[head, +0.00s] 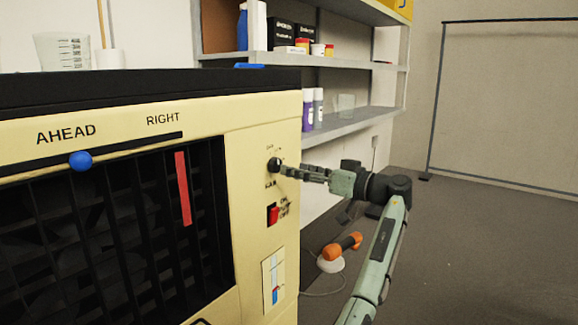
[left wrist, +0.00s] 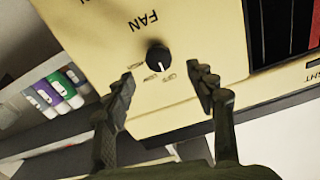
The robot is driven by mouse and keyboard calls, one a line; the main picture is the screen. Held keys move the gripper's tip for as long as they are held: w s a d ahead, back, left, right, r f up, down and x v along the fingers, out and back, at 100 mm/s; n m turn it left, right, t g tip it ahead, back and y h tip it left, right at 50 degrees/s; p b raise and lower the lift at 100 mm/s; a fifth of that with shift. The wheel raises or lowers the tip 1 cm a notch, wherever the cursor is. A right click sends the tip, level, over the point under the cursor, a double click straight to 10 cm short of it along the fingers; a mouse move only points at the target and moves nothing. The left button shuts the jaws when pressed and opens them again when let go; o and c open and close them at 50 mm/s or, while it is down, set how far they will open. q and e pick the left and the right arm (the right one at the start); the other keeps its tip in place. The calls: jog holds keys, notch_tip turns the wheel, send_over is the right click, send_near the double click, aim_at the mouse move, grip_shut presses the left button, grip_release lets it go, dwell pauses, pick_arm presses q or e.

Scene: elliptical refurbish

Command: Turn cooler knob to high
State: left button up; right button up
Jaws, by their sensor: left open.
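The cooler (head: 255,145) is a cream box with a dark grille on its front. Its black round knob (head: 274,165) sits high on the right strip of the front, with small lettering around it. In the left wrist view the knob (left wrist: 158,57) carries a white pointer line and the word FAN beside it. My left gripper (head: 284,170) is at the knob in the head view. In the left wrist view its fingers (left wrist: 163,84) are spread, one to each side just short of the knob, with gaps between. My right gripper is not in view.
A red switch (head: 273,215) and a small slider panel (head: 273,278) are below the knob. A blue ball handle (head: 80,160) is on the left front. Shelves (head: 345,122) with bottles stand behind. An orange-handled tool (head: 342,247) lies low at right. Open floor (head: 480,240) is further right.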

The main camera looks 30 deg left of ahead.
aim_at(278, 165)
pick_arm(q)
jog(key=a, duration=0.5)
jog(key=shift+w, duration=0.25)
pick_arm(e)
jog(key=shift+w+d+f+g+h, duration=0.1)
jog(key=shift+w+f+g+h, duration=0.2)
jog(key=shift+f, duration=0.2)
